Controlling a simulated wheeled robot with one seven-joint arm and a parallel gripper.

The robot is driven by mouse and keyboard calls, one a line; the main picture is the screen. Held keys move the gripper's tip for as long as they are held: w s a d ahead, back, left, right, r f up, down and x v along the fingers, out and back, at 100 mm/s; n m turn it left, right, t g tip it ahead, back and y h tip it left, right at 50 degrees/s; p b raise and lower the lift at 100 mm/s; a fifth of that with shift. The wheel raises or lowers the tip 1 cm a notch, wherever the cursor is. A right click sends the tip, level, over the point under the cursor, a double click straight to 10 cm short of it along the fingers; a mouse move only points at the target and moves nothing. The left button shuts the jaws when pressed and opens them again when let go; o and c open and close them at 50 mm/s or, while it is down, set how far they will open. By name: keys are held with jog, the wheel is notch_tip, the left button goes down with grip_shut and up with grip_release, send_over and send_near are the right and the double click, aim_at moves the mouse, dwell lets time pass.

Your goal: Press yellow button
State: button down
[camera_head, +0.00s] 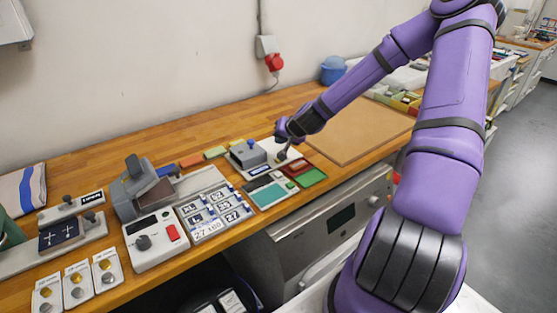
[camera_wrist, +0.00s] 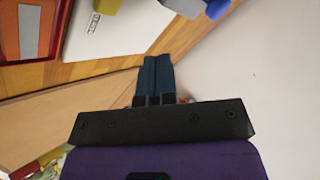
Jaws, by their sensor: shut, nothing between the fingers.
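My gripper (camera_head: 283,138) is shut and empty, above the back of the bench near a white panel (camera_head: 270,147). Its dark fingers (camera_wrist: 157,72) are together in the wrist view. A partly cut-off yellow piece (camera_wrist: 108,5) shows at the top of the wrist view, at the edge of a white labelled panel (camera_wrist: 120,28). The fingers appear apart from it. I cannot tell whether this piece is the yellow button. In the head view, my arm and gripper partly cover this area, and no yellow button is clear there.
A grey box with a blue knob (camera_head: 248,154) and red and green trays (camera_head: 312,177) stand close by. A control box with a red switch (camera_head: 155,240) and small panels with yellowish discs (camera_head: 76,284) are left. A brown board (camera_head: 355,130) lies right.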

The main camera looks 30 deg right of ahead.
jog(key=shift+f, duration=2.3)
jog(key=shift+f, duration=0.15)
jog(key=shift+f, duration=0.25)
jog(key=shift+f, duration=0.45)
dwell(1.0)
jog(key=shift+r, duration=0.9)
